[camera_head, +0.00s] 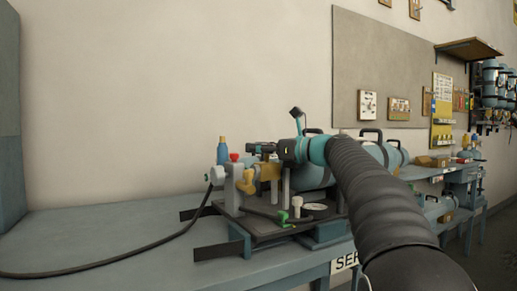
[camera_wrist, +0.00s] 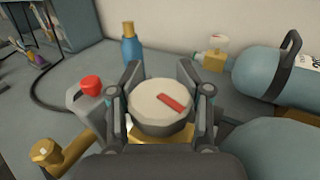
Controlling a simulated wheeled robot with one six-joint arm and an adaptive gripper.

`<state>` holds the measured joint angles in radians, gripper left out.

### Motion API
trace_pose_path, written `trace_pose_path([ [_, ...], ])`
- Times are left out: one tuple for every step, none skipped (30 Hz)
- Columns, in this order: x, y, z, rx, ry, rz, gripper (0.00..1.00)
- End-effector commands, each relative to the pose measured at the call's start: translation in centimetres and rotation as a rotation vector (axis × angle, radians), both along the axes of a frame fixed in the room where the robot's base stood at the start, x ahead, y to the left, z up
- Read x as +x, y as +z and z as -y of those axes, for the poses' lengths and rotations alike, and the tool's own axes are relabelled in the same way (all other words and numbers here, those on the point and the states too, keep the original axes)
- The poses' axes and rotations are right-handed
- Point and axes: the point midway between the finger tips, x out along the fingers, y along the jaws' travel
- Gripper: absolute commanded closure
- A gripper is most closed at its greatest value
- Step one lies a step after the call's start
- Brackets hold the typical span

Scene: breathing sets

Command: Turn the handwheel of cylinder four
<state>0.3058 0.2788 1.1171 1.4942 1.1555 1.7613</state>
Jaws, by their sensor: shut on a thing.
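The handwheel (camera_wrist: 150,97) is a round pale knob with a red bar on its top, above a brass-coloured valve body (camera_wrist: 160,133). My gripper (camera_wrist: 160,100) is shut around it, with fingers on its left and right sides. In the head view my gripper (camera_head: 262,149) is over the valve end of a blue cylinder (camera_head: 313,176) lying on a bench stand. The handwheel cannot be made out in that view. No cylinder number is readable. The red bar points toward the lower right in the wrist view.
A red knob (camera_wrist: 91,84) on a grey fitting and a blue bottle (camera_wrist: 131,47) stand close by. A brass fitting (camera_wrist: 62,155) is at lower left. A black hose (camera_head: 120,259) crosses the bench (camera_head: 90,232). The bench's left part is otherwise clear.

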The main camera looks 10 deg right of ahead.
Motion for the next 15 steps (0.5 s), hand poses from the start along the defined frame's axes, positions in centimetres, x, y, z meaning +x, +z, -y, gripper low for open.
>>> trace_pose_path([
  [-0.04, -0.06, 0.03, -0.001, 0.001, -0.002, 0.89],
  [-0.05, -0.06, 0.04, -0.001, 0.001, -0.002, 0.9],
  [-0.05, -0.07, 0.05, -0.001, 0.001, -0.002, 0.9],
  [-0.05, -0.07, 0.05, -0.001, 0.001, -0.002, 0.9],
  [-0.06, -0.08, 0.1, -0.001, 0.0, -0.002, 0.9],
  [-0.06, -0.09, 0.14, -0.002, 0.0, -0.003, 0.91],
  [-0.06, -0.09, 0.16, -0.002, -0.001, -0.003, 0.91],
  [-0.06, -0.09, 0.17, -0.002, -0.002, -0.003, 0.91],
  [-0.07, -0.09, 0.2, -0.002, -0.004, -0.003, 0.91],
  [-0.07, -0.09, 0.2, -0.002, -0.006, -0.003, 0.91],
  [-0.07, -0.08, 0.2, -0.002, -0.009, -0.003, 0.92],
  [-0.08, -0.05, 0.21, -0.002, -0.016, -0.003, 0.92],
  [-0.07, -0.03, 0.22, -0.002, -0.022, -0.003, 0.92],
  [-0.05, 0.0, 0.24, -0.001, -0.031, -0.001, 0.93],
  [-0.03, -0.01, 0.24, -0.001, -0.044, -0.002, 0.93],
])
